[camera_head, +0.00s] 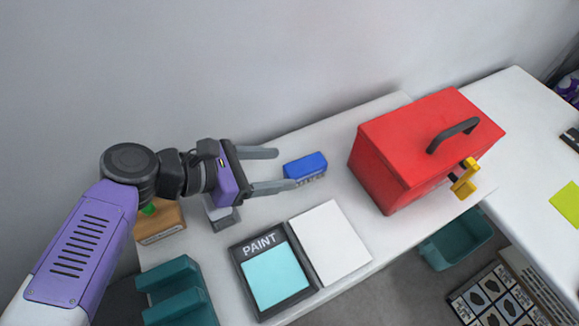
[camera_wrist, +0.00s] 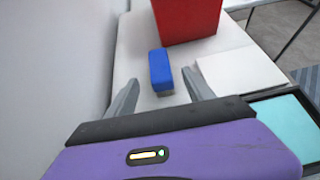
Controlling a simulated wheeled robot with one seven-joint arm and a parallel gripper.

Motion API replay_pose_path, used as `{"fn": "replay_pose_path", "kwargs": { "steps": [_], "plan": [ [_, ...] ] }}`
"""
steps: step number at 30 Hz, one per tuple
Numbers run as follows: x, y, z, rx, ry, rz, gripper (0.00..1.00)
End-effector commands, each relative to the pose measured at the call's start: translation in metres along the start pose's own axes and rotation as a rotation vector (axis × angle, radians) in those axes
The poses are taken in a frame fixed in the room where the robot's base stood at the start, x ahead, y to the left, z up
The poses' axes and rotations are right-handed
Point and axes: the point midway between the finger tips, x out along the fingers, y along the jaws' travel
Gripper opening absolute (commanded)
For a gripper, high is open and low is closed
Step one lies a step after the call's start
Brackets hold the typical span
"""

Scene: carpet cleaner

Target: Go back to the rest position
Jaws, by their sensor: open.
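My gripper (camera_head: 277,170) is open and empty in the head view, above the white table near the wall. Its fingers point right, toward a blue brush (camera_head: 305,167) with pale bristles that lies on the table. In the wrist view the blue brush (camera_wrist: 161,70) shows ahead, between and beyond the open fingers (camera_wrist: 163,92), with nothing held between them. My purple arm reaches in from the lower left of the head view.
A red toolbox (camera_head: 405,140) with a yellow latch stands right of the brush. A paint tray (camera_head: 240,255) and a white panel (camera_head: 330,243) lie at the front. A teal holder (camera_head: 180,290) and a wooden block (camera_head: 158,222) are at left. A teal bin (camera_head: 455,240) is below the table.

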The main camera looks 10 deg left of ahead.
Motion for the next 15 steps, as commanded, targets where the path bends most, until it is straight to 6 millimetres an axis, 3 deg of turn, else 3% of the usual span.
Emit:
{"fn": "replay_pose_path", "kwargs": {
  "steps": [5, 15],
  "plan": [
    [-0.016, 0.0, 0.0, 0.0, 0.0, 0.001, 0.61],
    [-0.021, 0.0, 0.005, 0.0, 0.0, 0.0, 0.61]
  ]
}}
